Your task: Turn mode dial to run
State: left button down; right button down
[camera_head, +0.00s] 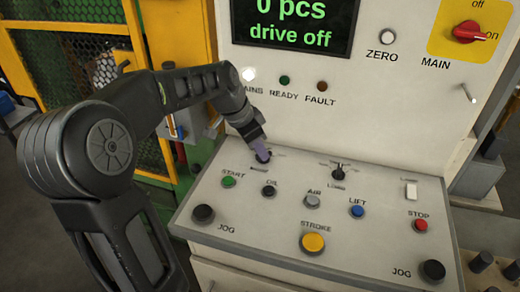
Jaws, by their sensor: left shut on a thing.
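The mode dial (263,157) is a small dark knob at the upper left of the sloped control panel (290,225). My left gripper (261,147) comes down on it from above and is shut on it. The fingers and wrist cover most of the dial and its markings, so I cannot read which position it points to. My right gripper is not in view.
The upright panel behind carries a display (295,22) reading "0 pcs, drive off" and a red main switch (468,32). Close by are the green start button (229,182), the load lever (338,170) and a yellow stroke button (313,242).

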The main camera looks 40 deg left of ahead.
pick_arm(q)
jog(key=c, duration=1.5)
grip_release()
jog(key=shift+o, duration=0.2)
jog(key=v, duration=0.8)
